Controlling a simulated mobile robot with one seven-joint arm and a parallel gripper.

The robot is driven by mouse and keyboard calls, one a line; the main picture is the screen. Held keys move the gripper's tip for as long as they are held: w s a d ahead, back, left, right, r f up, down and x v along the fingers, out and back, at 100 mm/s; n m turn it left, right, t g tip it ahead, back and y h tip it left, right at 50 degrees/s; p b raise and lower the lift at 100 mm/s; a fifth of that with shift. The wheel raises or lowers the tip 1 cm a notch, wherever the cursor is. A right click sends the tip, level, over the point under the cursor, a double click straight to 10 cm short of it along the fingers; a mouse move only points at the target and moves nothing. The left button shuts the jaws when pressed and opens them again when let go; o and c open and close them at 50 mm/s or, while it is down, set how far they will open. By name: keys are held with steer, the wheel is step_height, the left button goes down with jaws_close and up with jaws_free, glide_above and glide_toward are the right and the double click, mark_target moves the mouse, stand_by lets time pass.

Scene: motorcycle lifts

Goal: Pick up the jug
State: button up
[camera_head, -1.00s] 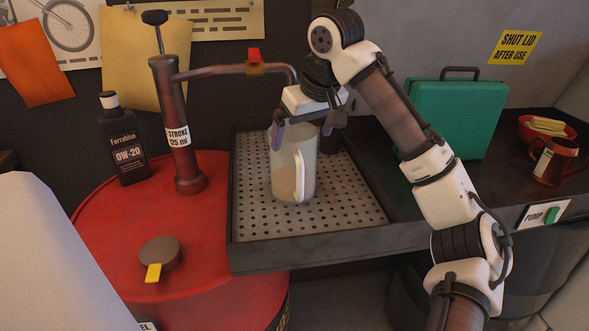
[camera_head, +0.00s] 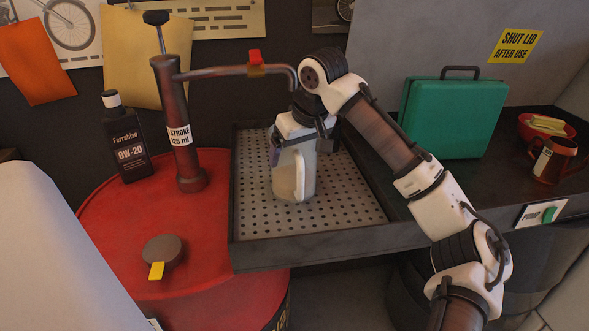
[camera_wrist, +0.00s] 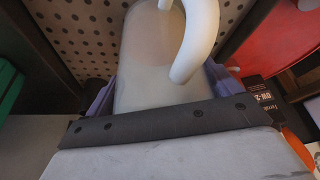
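The jug (camera_head: 283,184) is pale and translucent, with a white handle facing the front. It stands upright on the perforated tray (camera_head: 355,208), with a beige tint in its lower part. My gripper (camera_head: 300,148) is down over the jug's top, one finger on each side. In the wrist view, the jug (camera_wrist: 148,65) lies between the purple fingers of my gripper (camera_wrist: 160,95), with its handle curving above. The fingers are very close to the jug's sides; I cannot tell whether they press on it. The jug's rim is mostly hidden by my gripper.
The pump's spout (camera_head: 235,72) reaches over the tray, close behind my wrist. A red drum (camera_head: 110,225) with a dark oil bottle (camera_head: 126,140) stands left. A green case (camera_head: 455,120) and a brown mug (camera_head: 553,162) stand on the right bench.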

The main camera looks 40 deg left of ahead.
steer(key=c, duration=1)
steer(key=shift+r, duration=0.2)
